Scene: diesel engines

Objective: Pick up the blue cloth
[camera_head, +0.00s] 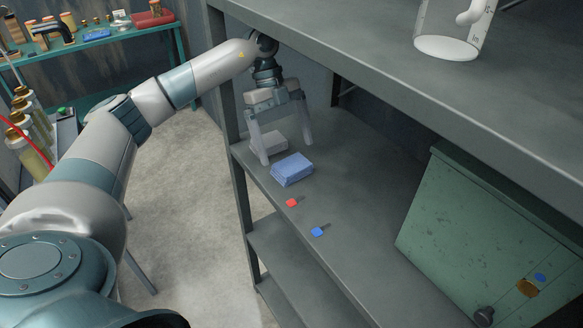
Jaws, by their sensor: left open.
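The blue cloth (292,169) is a folded, flat stack lying on the middle shelf of a dark grey rack, near its left end. My left gripper (285,152) reaches in from the left and points down, with its two fingers spread wide. It is empty and sits just behind the cloth in the picture, above the shelf. A light grey block-shaped item (269,143) shows between and behind the fingers. I cannot tell whether a finger touches it or the cloth. My right gripper is out of view.
A green metal cabinet (473,235) stands at right. The upper shelf (400,75) overhangs, carrying a clear measuring jug (452,32). A rack post (240,200) stands at left.

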